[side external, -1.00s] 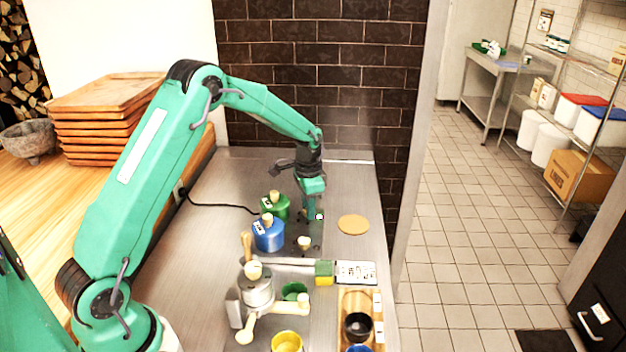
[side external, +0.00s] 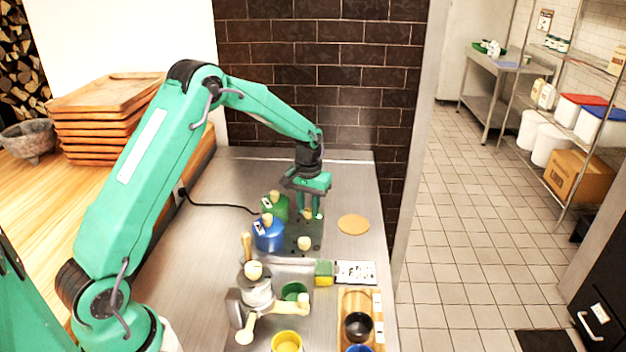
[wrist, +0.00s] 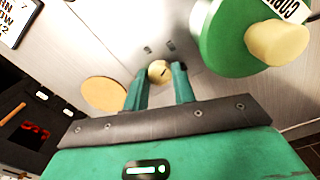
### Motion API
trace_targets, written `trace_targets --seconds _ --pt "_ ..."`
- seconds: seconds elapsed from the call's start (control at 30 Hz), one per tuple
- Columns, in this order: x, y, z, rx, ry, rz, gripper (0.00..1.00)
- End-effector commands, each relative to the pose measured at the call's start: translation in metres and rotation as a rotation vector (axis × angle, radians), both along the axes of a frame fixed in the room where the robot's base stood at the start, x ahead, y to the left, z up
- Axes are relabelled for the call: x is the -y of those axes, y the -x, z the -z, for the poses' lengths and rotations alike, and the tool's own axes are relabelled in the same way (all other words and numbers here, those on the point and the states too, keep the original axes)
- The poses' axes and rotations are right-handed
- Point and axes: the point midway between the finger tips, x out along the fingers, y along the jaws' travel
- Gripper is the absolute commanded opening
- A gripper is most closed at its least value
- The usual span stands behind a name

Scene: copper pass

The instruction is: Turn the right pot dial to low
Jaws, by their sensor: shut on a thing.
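My gripper (side external: 308,215) points down at the far end of the dark control plate (side external: 303,251), beside the green pot (side external: 279,205). Its fingers also show in the wrist view (wrist: 159,86), shut around a cream round dial (wrist: 159,71) with a dark mark on its face. That dial is mostly hidden by the fingers in the side view. A second cream dial (side external: 304,243) stands free on the plate, near the blue pot (side external: 268,236). The green pot (wrist: 228,35) with its cream lid knob is at the upper right of the wrist view.
A round tan mat (side external: 353,224) lies right of the gripper. A sponge (side external: 323,272), a white card (side external: 355,272), a grinder with cream handles (side external: 257,290), a yellow cup (side external: 287,341) and a wooden tray (side external: 348,300) are nearer the front. A brick wall stands behind.

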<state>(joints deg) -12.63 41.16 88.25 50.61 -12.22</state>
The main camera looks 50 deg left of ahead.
Motion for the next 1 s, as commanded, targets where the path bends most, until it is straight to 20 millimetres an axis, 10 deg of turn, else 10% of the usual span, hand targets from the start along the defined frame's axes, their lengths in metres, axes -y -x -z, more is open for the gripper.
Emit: trace_targets --seconds 0.67,0.7,0.8,1.0 --pt "0.0000 -0.0003 -0.0019 0.001 0.000 -0.091 0.03" --pt "0.0000 -0.0003 -0.0020 0.001 0.000 -0.090 0.30" --pt "0.0000 -0.0003 -0.0017 0.001 0.000 -0.090 0.48" --pt "0.0000 -0.0001 -0.0008 0.001 0.000 -0.090 0.48"
